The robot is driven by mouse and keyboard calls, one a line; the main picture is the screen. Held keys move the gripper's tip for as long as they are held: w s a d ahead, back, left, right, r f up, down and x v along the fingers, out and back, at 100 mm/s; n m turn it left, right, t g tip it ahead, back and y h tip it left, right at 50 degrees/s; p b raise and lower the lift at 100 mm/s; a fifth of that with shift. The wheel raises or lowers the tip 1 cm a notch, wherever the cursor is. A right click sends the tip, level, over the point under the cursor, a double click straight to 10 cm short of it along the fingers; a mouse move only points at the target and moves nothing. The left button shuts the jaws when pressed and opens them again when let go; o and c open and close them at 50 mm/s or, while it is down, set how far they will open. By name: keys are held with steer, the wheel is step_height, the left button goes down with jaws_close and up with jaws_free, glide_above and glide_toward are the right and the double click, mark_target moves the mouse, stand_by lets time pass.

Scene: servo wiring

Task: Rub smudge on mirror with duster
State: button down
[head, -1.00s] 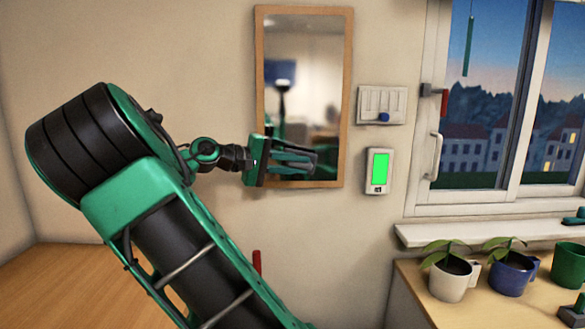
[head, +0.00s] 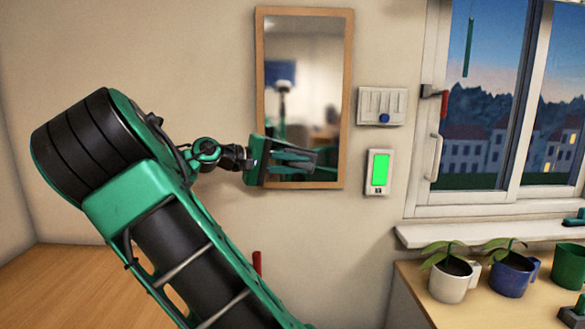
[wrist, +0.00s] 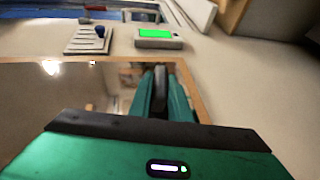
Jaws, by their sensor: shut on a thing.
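The mirror (head: 291,90) is a tall pane in a wooden frame on the wall. Its lower part shows in the wrist view (wrist: 50,95). My gripper (head: 305,160) is in front of the mirror's lower part, pointing right. In the wrist view its teal fingers (wrist: 162,90) are shut on a dark grey thing between them, which seems to be the duster (wrist: 160,92). Most of the duster is hidden by the fingers, and I cannot tell whether it touches the glass. I cannot make out a smudge; the gripper covers part of the lower glass.
Right of the mirror are a switch panel (head: 382,105) with a blue knob and a device with a green screen (head: 379,171). Further right is a window (head: 500,110) above a shelf and potted plants (head: 450,275). The wall left of the mirror is bare.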

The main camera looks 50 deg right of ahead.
mark_target(312, 163)
steer(key=shift+w+d, duration=0.3)
steer(key=shift+d, duration=0.1)
steer(key=shift+s+d, duration=0.6)
steer(key=shift+s, duration=0.2)
steer(key=shift+s+d, duration=0.55)
steer(key=shift+s, duration=0.25)
steer(key=shift+d, duration=0.15)
steer(key=shift+w, duration=0.15)
steer(key=shift+w+a, duration=0.65)
steer(key=shift+w, duration=0.25)
steer(key=shift+w+a, duration=0.6)
steer(key=shift+w, duration=0.25)
